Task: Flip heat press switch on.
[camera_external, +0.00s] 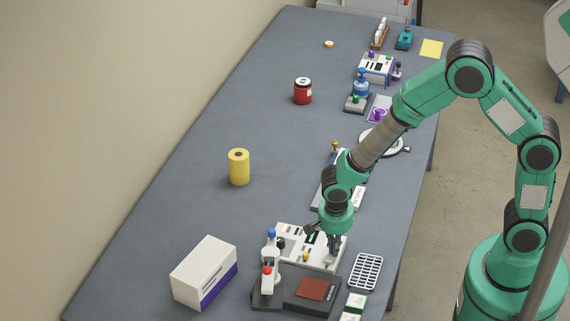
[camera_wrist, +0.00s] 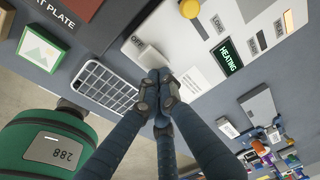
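A white control box (camera_external: 287,256) stands near the front of the bench, showing in the wrist view as a white panel (camera_wrist: 215,80). Its green-lit display (camera_wrist: 229,57) reads HEATING. A pale rocker switch (camera_wrist: 150,57) sits near the panel's edge, beside a label reading OFF. My gripper (camera_external: 333,246) points down at this side of the box. In the wrist view its fingertips (camera_wrist: 160,76) are together with nothing between them, right by the switch; I cannot tell whether they touch it. A dark press base with a red-brown pad (camera_external: 311,288) stands just in front of the box.
A grey slotted rack (camera_external: 365,271) lies right of the box, also seen in the wrist view (camera_wrist: 103,86). A white carton (camera_external: 202,272) and yellow roll (camera_external: 238,168) stand to the left. A lever with a blue knob (camera_external: 271,234) rises close by. The left middle bench is mostly clear.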

